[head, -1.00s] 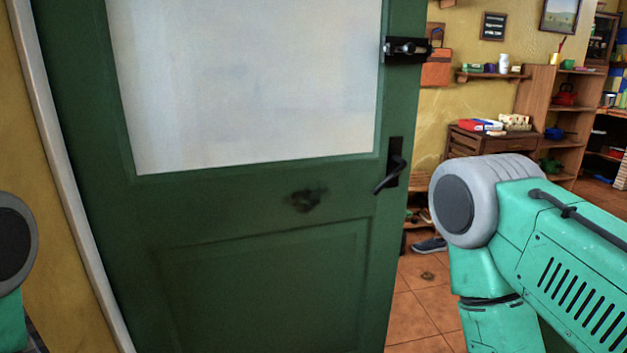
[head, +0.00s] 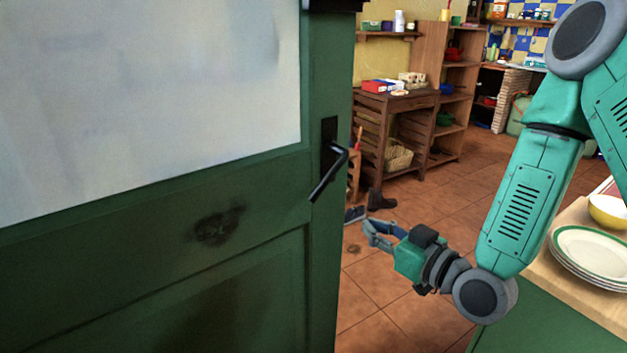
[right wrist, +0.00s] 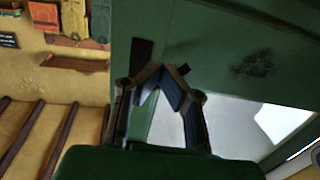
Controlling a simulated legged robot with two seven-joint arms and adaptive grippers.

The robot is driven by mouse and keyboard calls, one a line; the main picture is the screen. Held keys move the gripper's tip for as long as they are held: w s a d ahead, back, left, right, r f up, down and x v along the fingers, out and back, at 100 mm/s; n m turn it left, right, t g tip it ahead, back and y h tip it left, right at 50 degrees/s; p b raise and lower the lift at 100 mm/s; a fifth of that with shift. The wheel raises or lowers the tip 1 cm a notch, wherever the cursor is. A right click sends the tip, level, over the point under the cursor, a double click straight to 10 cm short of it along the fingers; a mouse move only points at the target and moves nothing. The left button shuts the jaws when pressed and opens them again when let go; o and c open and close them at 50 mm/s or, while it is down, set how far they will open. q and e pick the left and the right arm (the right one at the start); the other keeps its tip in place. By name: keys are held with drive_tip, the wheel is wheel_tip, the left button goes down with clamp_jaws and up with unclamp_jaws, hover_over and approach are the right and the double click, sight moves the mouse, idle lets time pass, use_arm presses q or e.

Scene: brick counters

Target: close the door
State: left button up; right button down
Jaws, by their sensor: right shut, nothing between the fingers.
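The green door (head: 150,280) with a pale glass pane (head: 140,90) fills the left of the head view. It stands open, its free edge facing the room. A black lever handle (head: 330,165) sits near that edge. My right gripper (head: 370,230) is shut and empty, to the right of the door edge and lower in the picture than the handle. In the right wrist view the closed fingers (right wrist: 158,78) show in front of the green door (right wrist: 215,45); whether they touch it I cannot tell. My left gripper is out of view.
A counter (head: 575,285) with stacked plates (head: 590,255) and a yellow bowl (head: 610,210) stands at the right, close to my right arm. Wooden shelves (head: 440,75) and boots (head: 380,200) are further back. Tiled floor (head: 440,215) lies clear between.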

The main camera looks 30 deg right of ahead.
drive_tip(key=r, duration=0.1)
drive_tip(key=b, duration=0.1)
approach(326, 190)
drive_tip(key=shift+t, duration=0.3)
drive_tip(key=w+a, duration=0.1)
drive_tip(key=w, duration=0.1)
drive_tip(key=w+a, duration=0.1)
drive_tip(key=w, duration=0.2)
drive_tip(key=w+a, duration=0.1)
drive_tip(key=w, duration=0.1)
drive_tip(key=shift+w+a+r, duration=0.15)
drive_tip(key=shift+w+r, duration=0.1)
drive_tip(key=shift+r, duration=0.15)
